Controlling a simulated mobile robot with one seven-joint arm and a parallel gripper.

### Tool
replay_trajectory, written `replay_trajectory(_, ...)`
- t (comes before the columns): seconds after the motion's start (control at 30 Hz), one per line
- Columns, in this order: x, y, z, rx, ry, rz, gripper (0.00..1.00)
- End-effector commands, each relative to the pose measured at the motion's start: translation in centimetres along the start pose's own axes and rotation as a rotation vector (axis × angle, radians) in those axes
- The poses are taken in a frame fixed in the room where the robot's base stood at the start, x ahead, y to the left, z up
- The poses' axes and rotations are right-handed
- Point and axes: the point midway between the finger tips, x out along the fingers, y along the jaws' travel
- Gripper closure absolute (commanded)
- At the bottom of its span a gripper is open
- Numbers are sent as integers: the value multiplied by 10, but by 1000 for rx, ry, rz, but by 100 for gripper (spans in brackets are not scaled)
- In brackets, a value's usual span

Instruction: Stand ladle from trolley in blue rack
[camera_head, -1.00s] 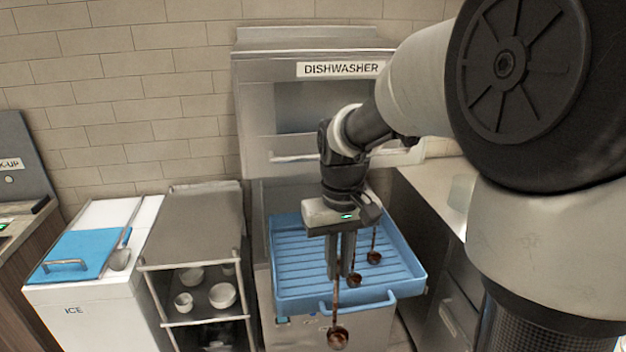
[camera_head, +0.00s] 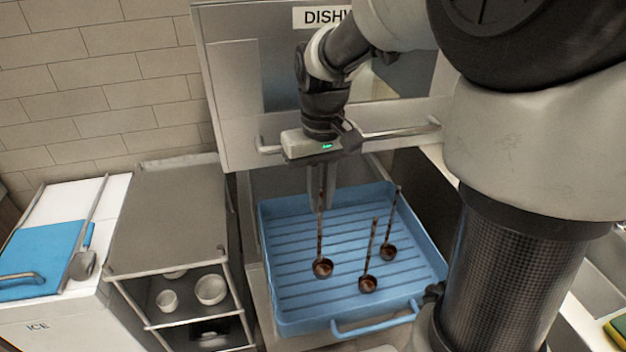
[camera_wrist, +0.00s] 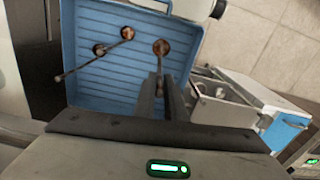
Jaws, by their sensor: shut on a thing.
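My gripper (camera_head: 321,203) is shut on the handle of a brown ladle (camera_head: 322,268) over the left part of the blue rack (camera_head: 392,318). The ladle hangs nearly upright, bowl down; whether its bowl touches the rack floor I cannot tell. Two similar ladles, one in the middle (camera_head: 368,284) and one at the right (camera_head: 388,253), stand in the rack with handles up. In the wrist view the held ladle's bowl (camera_wrist: 161,47) shows beyond my fingers (camera_wrist: 163,100), over the blue rack (camera_wrist: 70,40). The grey trolley (camera_head: 165,215) stands left of the rack, its top bare.
The dishwasher (camera_head: 225,110) with its raised door and bar handle is behind my gripper. White bowls (camera_head: 210,289) sit on the trolley's lower shelf. A white ice bin (camera_head: 75,310) with a blue lid and grey scoop (camera_head: 82,265) is at far left.

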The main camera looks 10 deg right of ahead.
Motion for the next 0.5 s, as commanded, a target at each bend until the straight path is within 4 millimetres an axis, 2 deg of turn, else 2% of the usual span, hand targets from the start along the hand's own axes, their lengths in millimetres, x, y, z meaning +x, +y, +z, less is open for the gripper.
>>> replay_trajectory(0.5,46,0,0,-1,-1,0,100)
